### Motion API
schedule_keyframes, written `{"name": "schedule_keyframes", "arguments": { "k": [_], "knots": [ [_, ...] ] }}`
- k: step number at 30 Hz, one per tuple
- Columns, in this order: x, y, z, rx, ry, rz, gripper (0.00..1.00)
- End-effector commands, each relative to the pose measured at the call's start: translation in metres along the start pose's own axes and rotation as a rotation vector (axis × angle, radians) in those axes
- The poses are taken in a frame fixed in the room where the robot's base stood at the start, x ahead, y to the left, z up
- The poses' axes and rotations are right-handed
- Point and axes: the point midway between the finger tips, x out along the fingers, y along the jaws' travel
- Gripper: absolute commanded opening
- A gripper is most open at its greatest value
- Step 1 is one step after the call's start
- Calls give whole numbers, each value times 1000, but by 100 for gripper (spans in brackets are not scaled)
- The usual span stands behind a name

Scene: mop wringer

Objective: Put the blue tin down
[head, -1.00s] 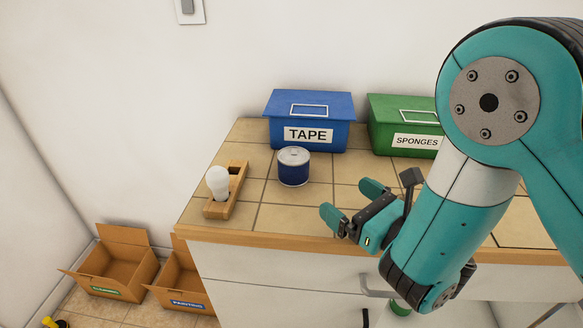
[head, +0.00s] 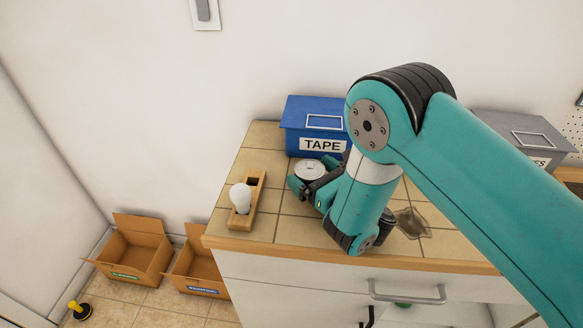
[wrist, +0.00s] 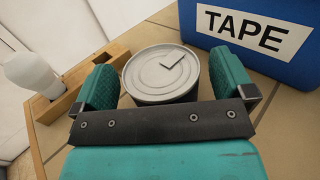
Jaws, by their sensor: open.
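The blue tin (head: 309,170) stands upright on the tiled counter in front of the blue TAPE box; mostly its grey lid shows in the head view, and my gripper hides much of its side. My gripper (head: 317,178) is open, with one finger on each side of the tin. In the wrist view the tin's round lid (wrist: 162,72) lies between the two teal fingers of my gripper (wrist: 164,88). I cannot tell whether either finger touches it.
The blue TAPE box (head: 311,112) stands just behind the tin. A light bulb (head: 240,198) in a wooden holder (head: 257,187) is to the left. A dark stain (head: 412,223) lies on the counter to the right. Cardboard boxes (head: 141,250) stand on the floor at left.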

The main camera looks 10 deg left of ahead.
Motion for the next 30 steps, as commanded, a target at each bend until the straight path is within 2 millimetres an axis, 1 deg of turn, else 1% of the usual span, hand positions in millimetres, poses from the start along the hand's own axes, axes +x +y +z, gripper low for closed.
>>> {"name": "schedule_keyframes", "arguments": {
  "k": [1,3,10,11,12,14,15,18,26,30],
  "knots": [
    [0,-5,3,0,1,-11,100],
    [1,-9,1,0,1,-19,100],
    [2,-8,-1,0,1,-19,100],
    [2,-8,-1,0,1,-19,93],
    [2,-8,-1,0,1,-19,84],
    [2,-8,-1,0,1,-18,70],
    [2,-8,-1,0,1,-18,61],
    [2,-8,0,0,0,-18,40],
    [2,-8,1,0,-1,-18,40],
    [2,-8,10,0,-1,-18,40]
  ]
}}
